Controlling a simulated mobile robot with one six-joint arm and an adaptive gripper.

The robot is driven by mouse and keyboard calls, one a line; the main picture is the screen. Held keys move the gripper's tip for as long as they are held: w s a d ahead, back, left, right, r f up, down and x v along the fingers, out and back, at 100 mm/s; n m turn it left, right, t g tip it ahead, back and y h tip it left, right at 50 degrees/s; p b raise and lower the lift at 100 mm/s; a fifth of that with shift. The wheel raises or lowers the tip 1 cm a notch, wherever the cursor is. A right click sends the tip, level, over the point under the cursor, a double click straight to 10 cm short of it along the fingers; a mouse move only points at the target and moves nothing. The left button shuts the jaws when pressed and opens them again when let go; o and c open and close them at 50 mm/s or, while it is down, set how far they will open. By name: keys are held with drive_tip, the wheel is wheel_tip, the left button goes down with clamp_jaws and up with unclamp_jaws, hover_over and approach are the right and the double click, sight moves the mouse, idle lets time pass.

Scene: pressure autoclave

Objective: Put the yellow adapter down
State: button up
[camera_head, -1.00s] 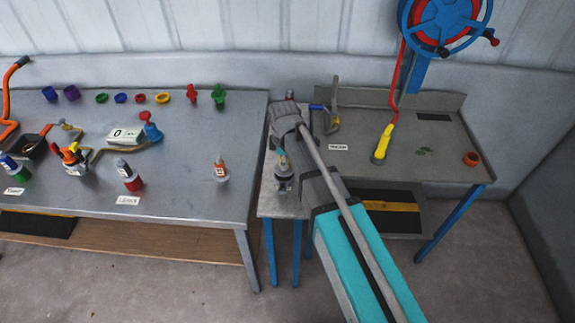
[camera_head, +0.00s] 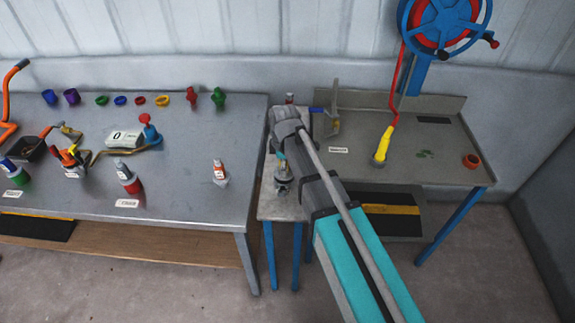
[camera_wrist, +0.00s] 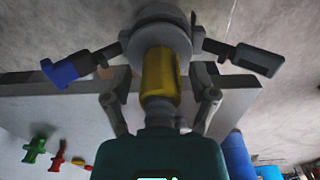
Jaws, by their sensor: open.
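In the wrist view the yellow adapter (camera_wrist: 160,75) stands between the two fingers of my gripper (camera_wrist: 162,88). The fingers are spread, with a visible gap on each side of it. Its far end meets a round grey fitting (camera_wrist: 162,35); I cannot tell exactly how it is seated. In the head view my gripper is mostly hidden by my own arm, above the small side table (camera_head: 270,207). A metal fitting (camera_head: 283,183) shows beneath it; the yellow adapter cannot be made out there.
Two handles flank the fitting, one blue-tipped (camera_wrist: 65,70) and one grey (camera_wrist: 258,60).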

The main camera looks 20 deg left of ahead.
drive_tip(key=shift+r, duration=0.2)
wheel_tip(320, 180, up, 12)
drive_tip(key=p, duration=1.2)
drive_tip(key=shift+r, duration=0.1)
idle(0.8)
drive_tip(key=shift+d, duration=0.15)
drive_tip(key=s+d+m, duration=0.3)
drive_tip(key=d+m, duration=0.7)
drive_tip(key=d, duration=0.8)
drive_tip(key=s+d+m, duration=0.3)
drive_tip(key=d+m, duration=0.7)
drive_tip(key=d, duration=0.9)
drive_tip(key=shift+d+m, duration=0.15)
drive_tip(key=shift+m, duration=0.25)
